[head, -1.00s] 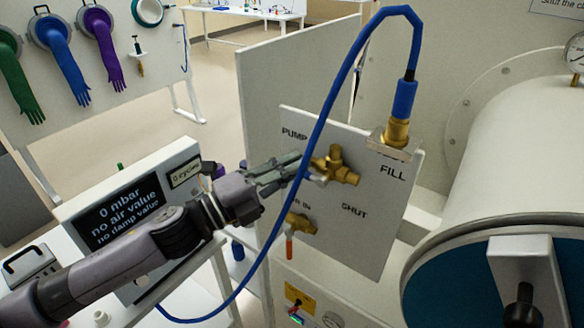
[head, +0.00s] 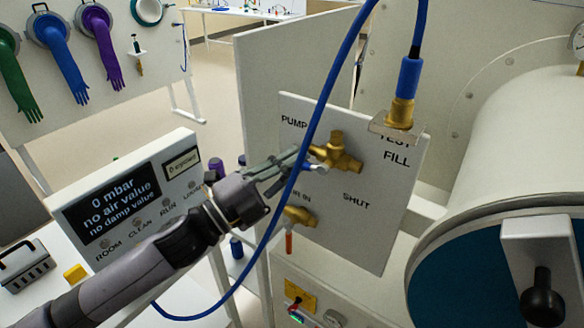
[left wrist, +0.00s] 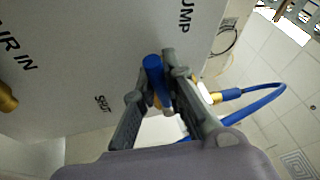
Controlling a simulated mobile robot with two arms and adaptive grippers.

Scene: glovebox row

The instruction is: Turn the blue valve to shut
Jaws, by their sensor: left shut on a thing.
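The blue valve has a brass body (head: 337,152) on the white panel (head: 375,235), between the words PUMP, TEST, FILL and SHUT. Its blue handle (left wrist: 153,66) shows between the fingers in the left wrist view. In the head view the handle is mostly hidden by my fingers and the blue hose. My left gripper (head: 300,160) is shut on this handle, with its fingers on either side of it, as the left wrist view (left wrist: 153,88) shows. I cannot tell exactly which word the handle points to. My right gripper is not in view.
A blue hose (head: 308,140) loops in front of my left gripper up to a brass fitting (head: 403,108). A second brass valve (head: 300,213) with an orange handle sits just below. A display box (head: 110,210) stands left, a large white cylinder (head: 500,170) right.

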